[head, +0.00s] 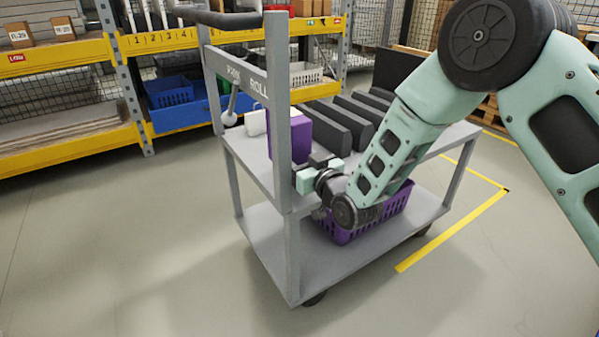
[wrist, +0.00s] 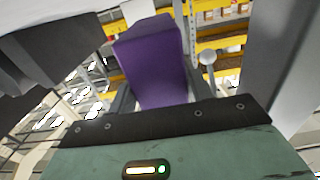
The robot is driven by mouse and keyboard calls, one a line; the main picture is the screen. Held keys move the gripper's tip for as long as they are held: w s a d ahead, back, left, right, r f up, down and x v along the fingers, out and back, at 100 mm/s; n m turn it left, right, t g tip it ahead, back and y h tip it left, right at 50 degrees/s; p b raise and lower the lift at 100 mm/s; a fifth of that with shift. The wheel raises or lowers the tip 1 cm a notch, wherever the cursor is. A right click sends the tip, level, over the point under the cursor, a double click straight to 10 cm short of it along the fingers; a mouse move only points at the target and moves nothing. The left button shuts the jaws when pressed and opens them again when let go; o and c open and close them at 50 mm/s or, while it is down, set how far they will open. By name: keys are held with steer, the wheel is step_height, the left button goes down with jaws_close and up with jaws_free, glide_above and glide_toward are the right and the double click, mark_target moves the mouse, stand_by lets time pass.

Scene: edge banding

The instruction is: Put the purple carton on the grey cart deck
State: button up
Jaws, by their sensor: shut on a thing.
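The purple carton (head: 300,137) is upright over the left end of the grey cart deck (head: 257,161), partly hidden by a grey cart post. In the wrist view the purple carton (wrist: 155,62) stands between the fingers. My gripper (head: 318,163) is shut on the carton near its lower part, reaching in from the front side of the cart. Whether the carton's base touches the deck cannot be told. In the wrist view the gripper (wrist: 160,103) fills the lower half.
Several dark blocks (head: 340,125) fill the deck right of the carton. A white item (head: 256,122) lies to its left. A purple basket (head: 345,234) is on the cart's lower shelf. Yellow-edged shelving (head: 70,55) with a blue bin (head: 178,103) stands behind. Floor at left is clear.

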step_height(320, 180, down, 3)
steer(key=shift+f+b, duration=0.2)
steer(key=shift+b, duration=0.25)
steer(key=shift+d+f, duration=0.1)
steer(key=o, duration=1.3)
steer(key=shift+s+f, duration=0.1)
steer(key=shift+r, duration=0.2)
steer(key=p+v, duration=0.2)
steer(key=v, duration=1)
